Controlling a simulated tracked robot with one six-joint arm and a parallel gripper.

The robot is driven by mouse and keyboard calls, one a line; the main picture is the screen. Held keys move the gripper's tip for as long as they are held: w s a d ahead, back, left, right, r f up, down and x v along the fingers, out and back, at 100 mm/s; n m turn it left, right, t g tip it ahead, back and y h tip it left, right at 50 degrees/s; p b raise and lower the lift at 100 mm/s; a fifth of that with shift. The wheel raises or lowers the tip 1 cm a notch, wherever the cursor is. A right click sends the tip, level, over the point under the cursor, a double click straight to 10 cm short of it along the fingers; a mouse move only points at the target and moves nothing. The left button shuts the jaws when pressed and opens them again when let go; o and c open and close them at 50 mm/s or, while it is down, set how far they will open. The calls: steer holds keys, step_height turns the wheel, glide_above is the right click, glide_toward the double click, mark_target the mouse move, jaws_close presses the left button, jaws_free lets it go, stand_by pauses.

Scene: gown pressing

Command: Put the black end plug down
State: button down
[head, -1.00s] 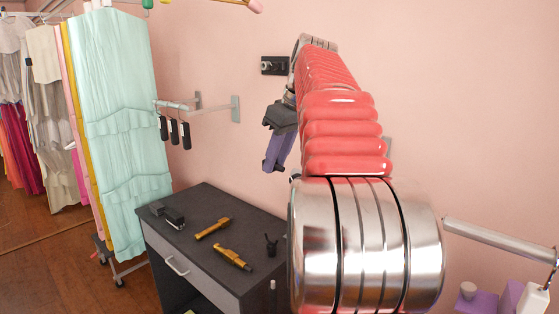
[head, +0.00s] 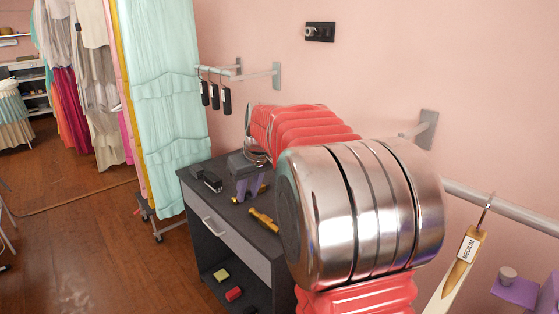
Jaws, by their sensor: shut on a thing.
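My gripper (head: 249,189), with purple fingers below a grey body, is over the dark top of the drawer cabinet (head: 222,196). It points down between a black stapler-like object and the brass-coloured tools. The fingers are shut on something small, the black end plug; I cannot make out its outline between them. Whether it touches the cabinet top is also not clear from this view.
A black stapler-like object (head: 207,180) lies on the cabinet's left part. A brass tool (head: 263,220) lies in front of the gripper. My arm hides the cabinet's right side. Black clips (head: 215,97) hang from a wall rail, beside mint gowns (head: 162,100).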

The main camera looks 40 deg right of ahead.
steer(key=s+a+f, duration=0.1)
steer(key=a+f, duration=1.8)
steer(key=a, duration=0.2)
steer(key=shift+f, duration=0.3)
steer(key=shift+s+a, duration=0.1)
steer(key=shift+s, duration=0.05)
